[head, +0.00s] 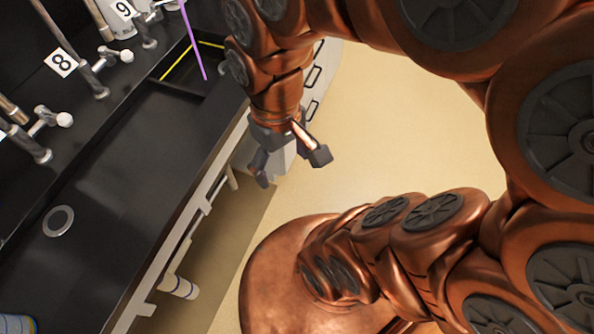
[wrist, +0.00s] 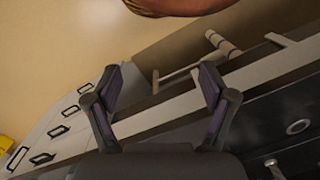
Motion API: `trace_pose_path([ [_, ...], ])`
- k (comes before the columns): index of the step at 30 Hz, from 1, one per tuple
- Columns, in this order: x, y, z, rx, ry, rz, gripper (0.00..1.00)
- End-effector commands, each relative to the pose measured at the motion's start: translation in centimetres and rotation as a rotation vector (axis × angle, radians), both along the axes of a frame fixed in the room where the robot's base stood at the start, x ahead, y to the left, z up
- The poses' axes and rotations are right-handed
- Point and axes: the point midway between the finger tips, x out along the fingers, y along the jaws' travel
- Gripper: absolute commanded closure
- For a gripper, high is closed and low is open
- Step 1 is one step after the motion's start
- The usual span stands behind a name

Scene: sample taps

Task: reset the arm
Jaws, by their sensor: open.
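My copper-coloured arm fills the right and upper part of the head view. My gripper (head: 292,165) hangs off the bench's front edge, over the floor. Its two dark fingers are spread apart with nothing between them. In the wrist view my gripper (wrist: 158,92) also shows open and empty, with the bench edge and floor behind it.
A black bench (head: 130,190) with a sink runs along the left. Taps (head: 98,78) stand along its back, by number cards 8 (head: 61,63) and 9 (head: 123,9). A purple stick-like thing (head: 193,42) is over the far basin. White drawers (head: 318,80) stand beyond.

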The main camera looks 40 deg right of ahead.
Motion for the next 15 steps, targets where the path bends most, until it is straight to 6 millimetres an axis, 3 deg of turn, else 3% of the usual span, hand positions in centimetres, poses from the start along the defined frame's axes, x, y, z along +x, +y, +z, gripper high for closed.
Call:
trace_pose_path([
  [1,-1.4,-0.2,-0.5,-0.015,0.024,-0.023,0.17],
  [5,-3.2,-0.5,-1.1,-0.036,0.056,-0.063,0.17],
  [15,-3.4,-0.5,-1.0,-0.038,0.061,-0.069,0.17],
])
